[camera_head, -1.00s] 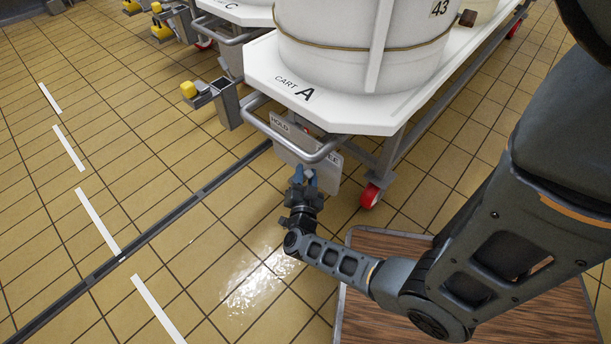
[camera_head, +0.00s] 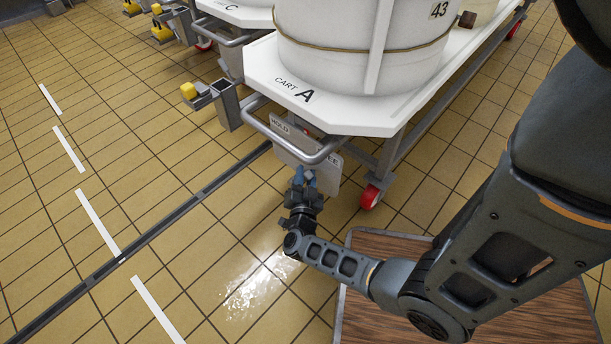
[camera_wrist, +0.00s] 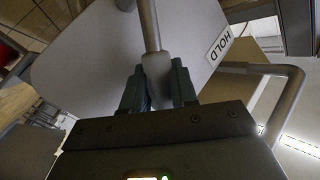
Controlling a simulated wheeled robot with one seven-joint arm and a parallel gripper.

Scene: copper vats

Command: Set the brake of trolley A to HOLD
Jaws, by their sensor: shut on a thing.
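Trolley A (camera_head: 340,100) carries the words CART A on its white deck. Below its front handle (camera_head: 295,150) hangs a pale brake plate (camera_head: 326,180), marked HOLD (camera_head: 280,125) at its left end; a second label at the right is partly hidden. In the wrist view, the brake lever (camera_wrist: 150,28) is a grey bar with a thicker end. My gripper (camera_wrist: 158,88) is shut on that end, one dark finger each side. The HOLD label (camera_wrist: 219,43) lies to the right, apart from the lever. In the head view my gripper (camera_head: 303,177) is low before the plate.
A large white vat (camera_head: 360,50) stands on the trolley. A post with a yellow knob (camera_head: 189,91) stands left of it, and trolley C (camera_head: 235,12) is behind. A red wheel (camera_head: 370,196) and a brown wooden board (camera_head: 390,245) are near my arm. Tiled floor at left is open.

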